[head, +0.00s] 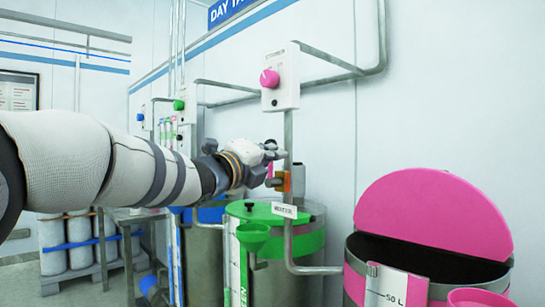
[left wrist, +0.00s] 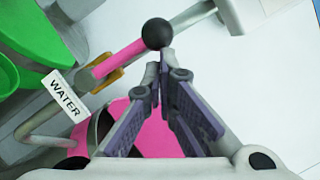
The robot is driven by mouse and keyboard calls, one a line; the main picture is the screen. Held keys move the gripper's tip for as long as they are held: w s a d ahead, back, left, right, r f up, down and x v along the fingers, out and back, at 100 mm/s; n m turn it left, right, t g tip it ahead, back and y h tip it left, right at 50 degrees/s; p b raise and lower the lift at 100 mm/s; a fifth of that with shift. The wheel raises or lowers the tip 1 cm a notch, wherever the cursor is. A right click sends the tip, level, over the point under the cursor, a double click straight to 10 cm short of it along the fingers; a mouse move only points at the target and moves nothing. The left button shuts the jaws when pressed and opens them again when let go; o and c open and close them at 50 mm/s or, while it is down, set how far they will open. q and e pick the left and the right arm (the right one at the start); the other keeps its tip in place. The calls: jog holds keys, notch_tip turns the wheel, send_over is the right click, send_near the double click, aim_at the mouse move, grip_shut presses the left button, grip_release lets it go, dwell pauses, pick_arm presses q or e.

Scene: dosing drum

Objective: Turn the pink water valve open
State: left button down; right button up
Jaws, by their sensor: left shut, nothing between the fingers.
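The pink water valve lever (left wrist: 118,58) shows in the left wrist view, ending in a black ball knob (left wrist: 156,33) and joined to an orange valve body (left wrist: 106,81). A white tag reading WATER (left wrist: 63,95) is beside it. In the head view the orange valve body (head: 283,182) is on a grey pipe, and the lever is mostly hidden by my gripper. My left gripper (head: 274,152) is shut and empty at the valve. In the left wrist view its fingertips (left wrist: 166,62) are just below the ball; I cannot tell if they touch it. My right gripper is not in view.
A drum with a raised pink lid (head: 435,212) stands at the right, and a green-lidded drum (head: 275,212) stands below the valve. A white box with a pink knob (head: 269,78) is on the wall above. Grey pipes run along the wall.

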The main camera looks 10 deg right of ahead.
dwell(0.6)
